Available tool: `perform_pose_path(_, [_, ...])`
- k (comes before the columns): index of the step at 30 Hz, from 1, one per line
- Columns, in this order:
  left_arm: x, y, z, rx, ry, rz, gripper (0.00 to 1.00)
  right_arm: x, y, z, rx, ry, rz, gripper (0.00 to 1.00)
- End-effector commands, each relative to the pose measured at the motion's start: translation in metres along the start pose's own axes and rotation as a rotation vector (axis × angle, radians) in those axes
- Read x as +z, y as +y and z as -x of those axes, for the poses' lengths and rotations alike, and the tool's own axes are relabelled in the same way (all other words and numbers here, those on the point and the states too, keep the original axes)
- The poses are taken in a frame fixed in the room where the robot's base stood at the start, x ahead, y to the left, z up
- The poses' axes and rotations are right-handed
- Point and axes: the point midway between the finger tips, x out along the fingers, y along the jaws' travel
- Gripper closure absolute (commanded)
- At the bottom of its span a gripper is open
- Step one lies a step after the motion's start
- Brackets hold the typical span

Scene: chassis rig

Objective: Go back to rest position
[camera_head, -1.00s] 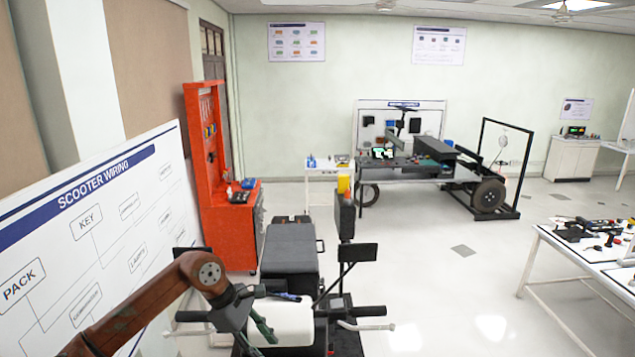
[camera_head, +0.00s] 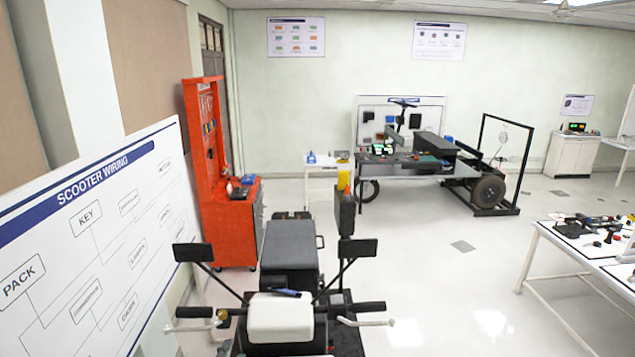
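Neither of my grippers shows in the head view now, and no arm link of mine is in the picture. The scooter rig stands at the bottom centre, with a black seat (camera_head: 290,246), a white front cover (camera_head: 280,317) and dark handlebar grips (camera_head: 194,312).
A white "Scooter Wiring" board (camera_head: 95,235) stands along the left. A red tool cabinet (camera_head: 228,225) is behind it. A chassis rig with a wheel (camera_head: 487,191) stands at the back. A white table (camera_head: 570,250) with parts is at right. The floor between is clear.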

Motion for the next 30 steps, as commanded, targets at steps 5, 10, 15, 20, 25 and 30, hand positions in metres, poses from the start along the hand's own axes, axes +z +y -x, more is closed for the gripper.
perform_pose_path(5, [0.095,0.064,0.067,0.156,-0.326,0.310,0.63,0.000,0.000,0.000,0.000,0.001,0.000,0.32])
perform_pose_path(10, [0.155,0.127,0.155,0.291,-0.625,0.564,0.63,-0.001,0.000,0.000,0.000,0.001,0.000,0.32])
perform_pose_path(15, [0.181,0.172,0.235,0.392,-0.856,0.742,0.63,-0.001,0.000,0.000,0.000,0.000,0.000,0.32])
perform_pose_path(20, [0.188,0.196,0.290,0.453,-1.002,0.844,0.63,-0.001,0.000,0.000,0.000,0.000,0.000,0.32])
perform_pose_path(25, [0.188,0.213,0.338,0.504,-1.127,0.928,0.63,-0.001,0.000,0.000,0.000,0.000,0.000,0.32])
perform_pose_path(30, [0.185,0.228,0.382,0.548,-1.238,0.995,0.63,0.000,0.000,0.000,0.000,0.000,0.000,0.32])
